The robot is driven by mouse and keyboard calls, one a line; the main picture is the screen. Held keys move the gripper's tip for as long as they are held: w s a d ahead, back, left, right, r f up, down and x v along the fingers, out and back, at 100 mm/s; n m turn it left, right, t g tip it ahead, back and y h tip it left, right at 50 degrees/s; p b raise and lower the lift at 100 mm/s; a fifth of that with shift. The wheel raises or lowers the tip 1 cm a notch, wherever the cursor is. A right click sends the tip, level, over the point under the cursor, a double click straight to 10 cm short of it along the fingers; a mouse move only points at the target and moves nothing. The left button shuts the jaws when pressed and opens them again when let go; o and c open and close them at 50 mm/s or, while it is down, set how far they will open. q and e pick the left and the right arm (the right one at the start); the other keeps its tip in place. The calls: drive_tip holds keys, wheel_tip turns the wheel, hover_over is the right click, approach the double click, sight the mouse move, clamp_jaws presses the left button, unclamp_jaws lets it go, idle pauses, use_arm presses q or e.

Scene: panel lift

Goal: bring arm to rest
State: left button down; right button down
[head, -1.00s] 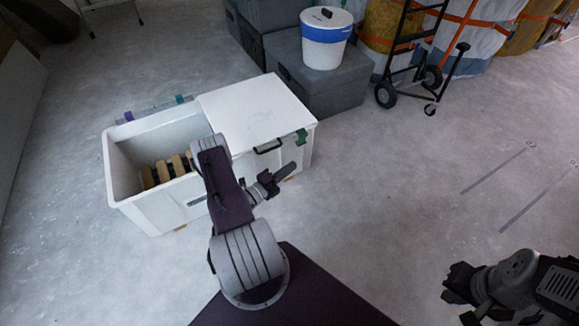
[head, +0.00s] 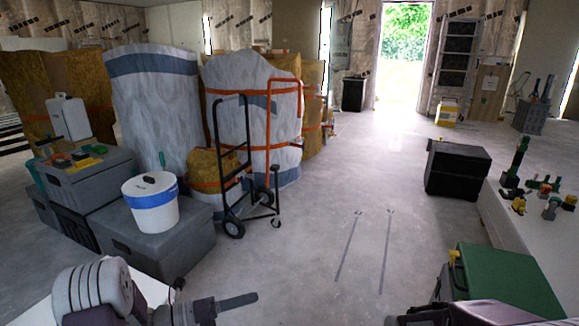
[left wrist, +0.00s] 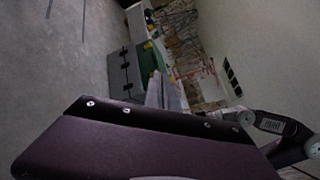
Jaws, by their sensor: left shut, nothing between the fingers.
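My left gripper (head: 228,303) is at the bottom of the head view, left of the middle. Its fingers are shut with nothing between them, and it points right over the floor. My left arm is folded low in the bottom left. Part of my right arm shows at the bottom right edge of the head view, with a dark part (head: 425,316) that may be its gripper; its fingers cannot be made out. The white lidded box is mostly out of view; a white surface (head: 32,312) at the bottom left may be its lid.
Grey crates (head: 160,240) with a white bucket (head: 152,208) stand at the left. A hand truck (head: 240,175) stands behind. A green case (head: 505,285), a black case (head: 457,170) and a white table (head: 520,230) are at the right. The middle floor is clear.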

use_arm(q)
drive_tip(key=s+d+r+m+g+y+p, duration=0.1)
drive_tip(key=s+d+m+g+y, duration=0.3)
drive_tip(key=s+m, duration=0.4)
drive_tip(key=s+d+m+g+y, duration=0.2)
drive_tip(key=s+d+m+g, duration=0.25)
drive_tip(key=s+m, duration=0.35)
drive_tip(key=s+a+f+m+t+y, duration=0.1)
drive_tip(key=s+a+f+m+y, duration=0.25)
drive_tip(key=a+m, duration=0.3)
drive_tip(key=s+a+f+m+y, duration=0.2)
drive_tip(key=a+m+y, duration=0.3)
drive_tip(key=a+m, duration=0.15)
drive_tip(key=w+a+r+m+t+p, duration=0.1)
drive_tip(key=r+m+p, duration=0.1)
drive_tip(key=r+p, duration=1.7)
drive_tip(key=w+a+r+m+y+p, duration=0.1)
drive_tip(key=w+r+m+p, duration=0.1)
drive_tip(key=r+p, duration=1.7)
drive_tip(key=shift+w+t, duration=0.25)
drive_tip(key=shift+t, duration=0.1)
